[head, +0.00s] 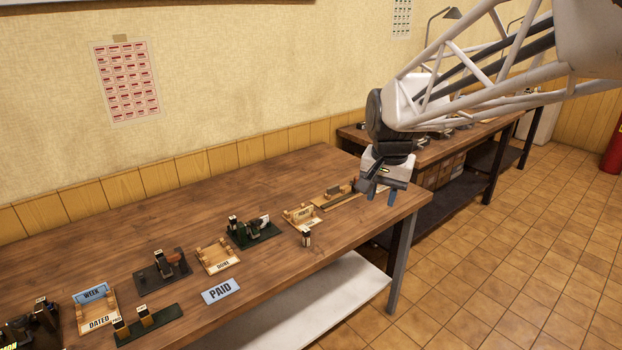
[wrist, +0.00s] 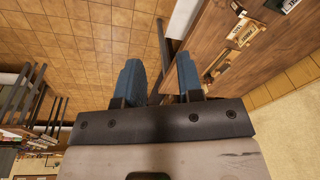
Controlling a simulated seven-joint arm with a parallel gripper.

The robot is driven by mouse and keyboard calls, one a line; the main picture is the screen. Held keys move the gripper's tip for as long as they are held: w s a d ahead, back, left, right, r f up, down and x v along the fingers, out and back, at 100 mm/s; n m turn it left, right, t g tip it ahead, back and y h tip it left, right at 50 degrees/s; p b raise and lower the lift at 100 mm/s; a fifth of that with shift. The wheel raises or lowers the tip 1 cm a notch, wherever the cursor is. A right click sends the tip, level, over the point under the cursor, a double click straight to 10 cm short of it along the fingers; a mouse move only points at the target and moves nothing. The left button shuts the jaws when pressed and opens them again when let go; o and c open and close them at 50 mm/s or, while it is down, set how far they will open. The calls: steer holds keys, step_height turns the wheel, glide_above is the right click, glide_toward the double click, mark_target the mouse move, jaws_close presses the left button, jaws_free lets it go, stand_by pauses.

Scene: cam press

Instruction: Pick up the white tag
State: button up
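My gripper (head: 382,192) hangs above the right end of the wooden workbench (head: 300,170). In the wrist view its two blue fingers (wrist: 160,78) are apart with nothing held between them. I cannot pick out a loose white tag with certainty. A small white piece (head: 265,221) shows at the dark green press (head: 252,235), left of my gripper and well apart from it. Wooden holders with white label strips, one of them a wooden tray (head: 218,257), also stand on the bench. The lettering on several labels is too small to read.
A blue PAID plate (head: 220,291) lies near the bench's front edge. A small dark stamp (head: 306,238) stands right of the presses. A slim wooden tray (head: 337,197) lies near my gripper. The back of the bench is clear. A second bench (head: 480,140) stands behind.

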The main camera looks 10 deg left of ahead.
steer(key=w+a+f+m, duration=0.1)
steer(key=w+a+f, duration=0.4)
steer(key=w+a, duration=0.3)
steer(key=w+a+f+m+g, duration=0.15)
steer(key=w+a+f, duration=0.25)
steer(key=w+a, duration=0.5)
steer(key=w+a+f+m, duration=0.2)
steer(key=w+a+f, duration=0.3)
steer(key=w+a, duration=0.3)
steer(key=shift+m, duration=0.45)
steer(key=w+a+f, duration=0.1)
steer(key=a+f, duration=0.2)
steer(key=w+a+f, duration=0.2)
steer(key=a, duration=0.2)
steer(key=w+a+f, duration=0.1)
steer(key=a+f, duration=0.2)
steer(key=shift+w+a+f, duration=0.2)
steer(key=shift+w+f, duration=0.1)
steer(key=shift+w, duration=0.05)
steer(key=shift+f, duration=1.35)
steer(key=shift+a+f, duration=0.1)
steer(key=shift+f, duration=2.45)
